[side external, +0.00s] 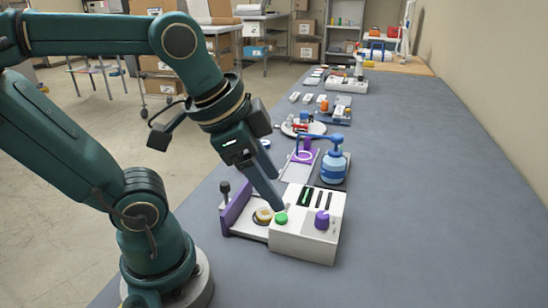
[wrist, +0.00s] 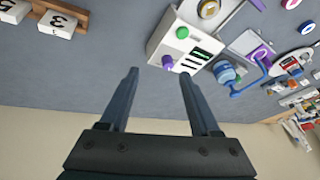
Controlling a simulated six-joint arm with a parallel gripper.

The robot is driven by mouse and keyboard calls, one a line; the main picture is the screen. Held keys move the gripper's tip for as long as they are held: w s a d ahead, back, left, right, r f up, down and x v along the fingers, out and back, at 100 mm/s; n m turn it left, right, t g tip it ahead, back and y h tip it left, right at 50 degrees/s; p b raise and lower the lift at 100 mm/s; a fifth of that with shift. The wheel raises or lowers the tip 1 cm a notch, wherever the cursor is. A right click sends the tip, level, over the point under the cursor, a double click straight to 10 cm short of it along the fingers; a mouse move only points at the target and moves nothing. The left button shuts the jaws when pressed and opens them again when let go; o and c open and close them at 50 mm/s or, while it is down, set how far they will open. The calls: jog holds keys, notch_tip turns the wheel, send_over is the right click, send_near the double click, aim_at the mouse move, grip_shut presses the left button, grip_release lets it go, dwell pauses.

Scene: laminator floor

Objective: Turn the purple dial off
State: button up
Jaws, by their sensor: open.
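The purple dial (side external: 322,219) sits on the top face of a white control box (side external: 300,247) on the grey bench. A green button (side external: 281,218) is on the same box, left of the dial. In the side view my gripper (side external: 280,207) is above the left part of the box, left of the dial. I cannot tell the dial's setting or whether a finger touches it.
A purple plate with a black-knobbed lever (side external: 236,207) stands left of the box. A blue pump bottle (side external: 333,166) stands behind it. Several small items line the bench further back. The bench (side external: 420,220) is clear on the right. White numbered blocks (wrist: 57,24) show in the wrist view.

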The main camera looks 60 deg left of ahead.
jog(key=w+m+g, duration=0.3)
jog(key=w+m, duration=0.3)
jog(key=w, duration=0.1)
jog(key=m+g, duration=0.2)
send_over(323, 214)
notch_tip(323, 214, down, 4)
jog(key=shift+f, duration=3.45)
jog(key=shift+c, duration=0.2)
grip_shut()
